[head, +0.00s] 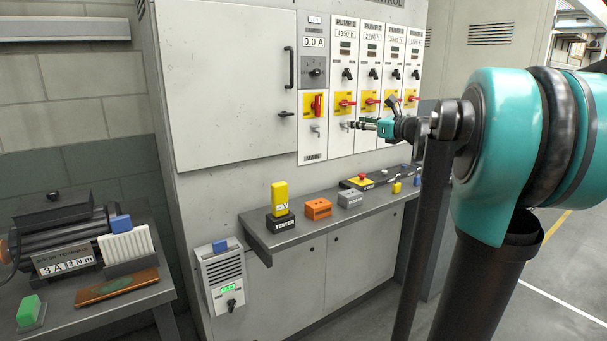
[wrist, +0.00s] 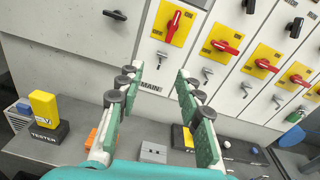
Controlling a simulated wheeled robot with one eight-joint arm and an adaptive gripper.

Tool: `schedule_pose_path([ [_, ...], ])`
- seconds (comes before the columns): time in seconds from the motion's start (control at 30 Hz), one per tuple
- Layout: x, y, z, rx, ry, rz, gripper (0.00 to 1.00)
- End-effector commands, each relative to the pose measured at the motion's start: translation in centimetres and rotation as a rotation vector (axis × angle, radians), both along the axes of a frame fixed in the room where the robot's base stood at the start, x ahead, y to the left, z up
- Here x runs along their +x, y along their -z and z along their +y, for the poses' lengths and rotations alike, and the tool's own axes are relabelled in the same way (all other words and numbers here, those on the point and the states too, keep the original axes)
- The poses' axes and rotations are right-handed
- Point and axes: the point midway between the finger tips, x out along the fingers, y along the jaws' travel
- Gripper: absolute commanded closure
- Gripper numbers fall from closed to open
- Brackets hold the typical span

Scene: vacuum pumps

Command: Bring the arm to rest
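My arm (head: 525,140) is teal and black. It rises at the right of the head view and reaches toward the cabinet's front. My gripper (head: 356,124) is small there, in front of the lower pump panels. In the wrist view my gripper (wrist: 158,78) has its two teal-padded fingers spread wide, with nothing between them. Past the fingertips are the cabinet's MAIN panel (wrist: 150,60) and its red switch (wrist: 174,24). The head view does not show clearly whether the fingertips touch the panel.
Below the panels a grey shelf (head: 262,239) holds a yellow tester (head: 280,196), an orange block (head: 318,208), a grey block (head: 350,198) and other small items. A bench (head: 140,302) with a motor tester (head: 70,240) stands at the left. Open floor (head: 560,290) lies at the right.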

Motion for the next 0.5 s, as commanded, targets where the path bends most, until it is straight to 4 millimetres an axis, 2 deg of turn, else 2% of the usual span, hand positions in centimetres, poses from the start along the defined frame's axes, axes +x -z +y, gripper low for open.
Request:
schedule_pose_path([
  [0.27,-2.5,4.9,2.5,-0.239,-0.069,-0.039,0.64],
  [0.37,-4.0,7.5,3.5,-0.364,-0.111,-0.062,0.64],
  [0.5,-6.7,12.1,5.1,-0.581,-0.194,-0.106,0.64],
])
